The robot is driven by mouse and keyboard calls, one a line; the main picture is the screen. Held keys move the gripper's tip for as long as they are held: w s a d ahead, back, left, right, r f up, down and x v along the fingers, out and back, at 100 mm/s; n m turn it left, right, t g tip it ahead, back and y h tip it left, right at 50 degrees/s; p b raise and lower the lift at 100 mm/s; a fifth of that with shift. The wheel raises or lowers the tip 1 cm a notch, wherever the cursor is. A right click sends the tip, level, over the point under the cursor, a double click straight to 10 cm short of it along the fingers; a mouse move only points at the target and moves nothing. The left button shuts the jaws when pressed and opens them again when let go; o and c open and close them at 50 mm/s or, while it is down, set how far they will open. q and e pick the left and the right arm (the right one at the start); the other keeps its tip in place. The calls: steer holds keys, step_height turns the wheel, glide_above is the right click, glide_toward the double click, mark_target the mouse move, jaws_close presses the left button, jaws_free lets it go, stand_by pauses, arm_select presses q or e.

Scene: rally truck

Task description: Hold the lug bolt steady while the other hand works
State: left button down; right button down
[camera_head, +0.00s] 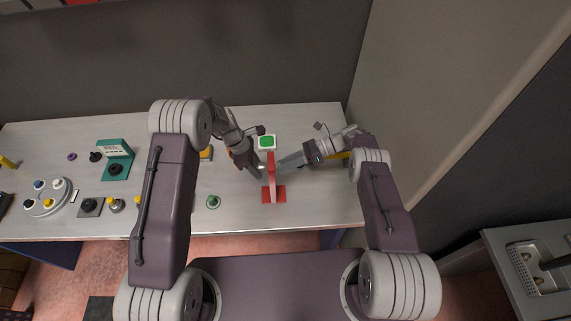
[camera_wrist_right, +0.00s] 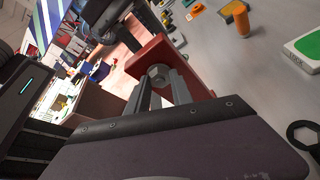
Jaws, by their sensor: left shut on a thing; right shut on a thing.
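The lug bolt (camera_wrist_right: 159,75) shows its grey hex head against the red stand (camera_wrist_right: 150,55) in the right wrist view. My right gripper (camera_wrist_right: 162,88) is shut on the bolt, one finger on each side of its head. In the head view the red stand (camera_head: 272,180) is upright on the bench, and my right gripper (camera_head: 280,164) reaches it from the right. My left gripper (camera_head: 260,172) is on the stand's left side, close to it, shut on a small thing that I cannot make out.
A teal holder (camera_head: 115,160) and a round tray (camera_head: 47,197) with several coloured pieces are further left. The bench's front right is clear.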

stand_by(0.3)
steer(key=c, duration=1.1)
jaws_free()
steer(key=shift+r, duration=0.15)
step_height(320, 180, up, 10)
steer(key=shift+f, duration=0.1)
